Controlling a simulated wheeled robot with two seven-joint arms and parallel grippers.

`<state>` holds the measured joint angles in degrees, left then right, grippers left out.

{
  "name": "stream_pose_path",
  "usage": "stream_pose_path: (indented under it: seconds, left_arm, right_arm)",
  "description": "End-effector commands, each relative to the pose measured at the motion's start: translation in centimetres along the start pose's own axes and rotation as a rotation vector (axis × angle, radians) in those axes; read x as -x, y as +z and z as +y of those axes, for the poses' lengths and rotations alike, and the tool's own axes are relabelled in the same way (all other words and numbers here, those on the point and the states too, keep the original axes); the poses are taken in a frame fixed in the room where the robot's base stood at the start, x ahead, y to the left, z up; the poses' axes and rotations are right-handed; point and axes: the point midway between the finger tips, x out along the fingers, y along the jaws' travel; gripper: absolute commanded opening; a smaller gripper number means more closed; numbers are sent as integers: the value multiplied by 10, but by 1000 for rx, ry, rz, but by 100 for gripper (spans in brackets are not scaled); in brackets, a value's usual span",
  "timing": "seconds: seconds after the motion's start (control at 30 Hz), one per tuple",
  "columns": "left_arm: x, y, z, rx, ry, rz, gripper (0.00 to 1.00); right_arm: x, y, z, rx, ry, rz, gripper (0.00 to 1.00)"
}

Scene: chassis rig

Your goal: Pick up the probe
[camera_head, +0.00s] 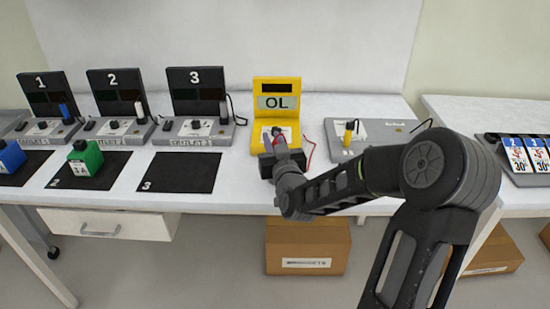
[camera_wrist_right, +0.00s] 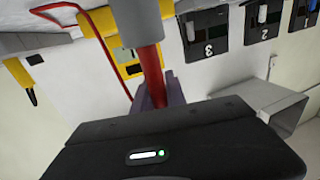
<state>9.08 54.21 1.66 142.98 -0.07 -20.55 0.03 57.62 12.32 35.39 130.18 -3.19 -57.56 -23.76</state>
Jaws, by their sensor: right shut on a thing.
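The red probe (camera_wrist_right: 149,62) shows in the right wrist view as a red shaft between the fingers of my right gripper (camera_wrist_right: 158,98), which is shut on it. In the head view my right gripper (camera_head: 281,142) is in front of the yellow meter (camera_head: 278,88), whose display reads "OL", and hides most of the probe and the meter's lower part. The meter shows upside down behind the probe in the wrist view (camera_wrist_right: 124,60). A red lead (camera_head: 309,148) curves to the right of the gripper. My left gripper is not in view.
Three numbered stations stand left of the meter, with dark mats before them; a green block (camera_head: 85,158) is on mat 2, and mat 3 (camera_head: 180,172) is empty. A grey unit (camera_head: 385,135) with a yellow-handled tool (camera_head: 349,134) is on the right. A cardboard box (camera_head: 307,246) is below.

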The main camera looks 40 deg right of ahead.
Motion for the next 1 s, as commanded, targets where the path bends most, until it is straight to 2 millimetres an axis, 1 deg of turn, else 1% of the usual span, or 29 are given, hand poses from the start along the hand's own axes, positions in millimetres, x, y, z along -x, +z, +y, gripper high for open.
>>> stream_pose_path:
  seconds: [0.03,0.1,0.67,0.77,0.87,1.0]
  left_arm:
    - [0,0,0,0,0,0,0]
    - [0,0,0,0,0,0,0]
    - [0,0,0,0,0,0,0]
    - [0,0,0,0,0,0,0]
    - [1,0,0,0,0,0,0]
    - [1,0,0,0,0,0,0]
  right_arm:
    - [0,0,0,0,0,0,5]
    - [0,0,0,0,0,0,0]
    - [0,-2,0,1,0,1,0]
    - [0,-11,0,2,0,3,0]
    - [0,-25,0,4,0,5,0]
    - [0,-52,0,4,0,7,0]
